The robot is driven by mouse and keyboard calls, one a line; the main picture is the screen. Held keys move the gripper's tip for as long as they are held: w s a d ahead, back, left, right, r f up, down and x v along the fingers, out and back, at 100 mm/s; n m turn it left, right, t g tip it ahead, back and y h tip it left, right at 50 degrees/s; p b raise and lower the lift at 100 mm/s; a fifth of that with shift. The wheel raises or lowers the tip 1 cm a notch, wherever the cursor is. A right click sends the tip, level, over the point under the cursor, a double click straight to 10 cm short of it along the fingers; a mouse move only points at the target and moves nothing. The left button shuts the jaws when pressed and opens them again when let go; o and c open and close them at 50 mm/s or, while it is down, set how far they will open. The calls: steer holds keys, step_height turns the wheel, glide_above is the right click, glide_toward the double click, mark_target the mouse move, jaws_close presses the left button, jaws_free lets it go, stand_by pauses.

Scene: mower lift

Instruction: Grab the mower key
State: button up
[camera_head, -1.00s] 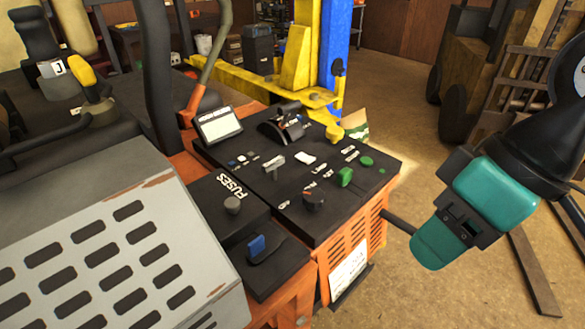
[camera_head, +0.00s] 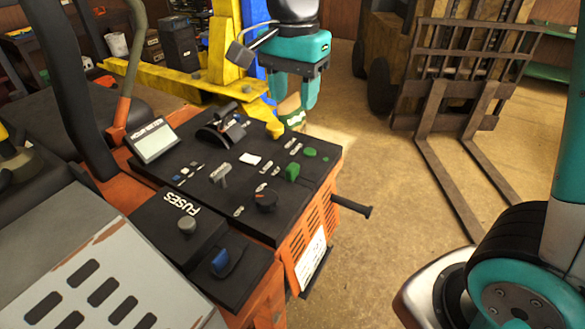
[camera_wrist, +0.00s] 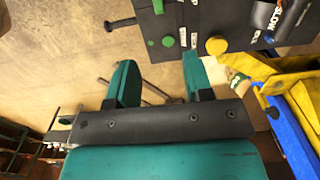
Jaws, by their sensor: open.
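The mower's black control panel (camera_head: 240,206) sits on an orange body at centre left in the head view. A grey T-shaped piece (camera_head: 221,175) stands up from its middle and may be the mower key, but I cannot tell for sure. My gripper (camera_head: 290,98) is open and empty beyond the panel's far right corner, with its fingers pointing down. In the wrist view my open fingers (camera_wrist: 160,60) have nothing between them. The panel edge lies past them at the top, with a green knob (camera_wrist: 168,41) and a yellow knob (camera_wrist: 216,45). The grey piece is not clear there.
A yellow lift (camera_head: 190,88) stands behind. Floor (camera_head: 380,165) is open to the right.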

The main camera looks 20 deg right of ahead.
steer(key=p, duration=0.2)
glide_toward(293, 166)
steer(key=f, duration=0.5)
steer(key=shift+w+d+f, duration=0.2)
steer(key=shift+w, duration=0.1)
steer(key=shift+s+a+f+p, duration=0.1)
steer(key=shift+f+p, duration=0.5)
steer(key=shift+f, duration=0.75)
steer(key=shift+s+a+f+p, duration=0.1)
steer(key=shift+f+p, duration=0.5)
steer(key=shift+f, duration=0.7)
jaws_close()
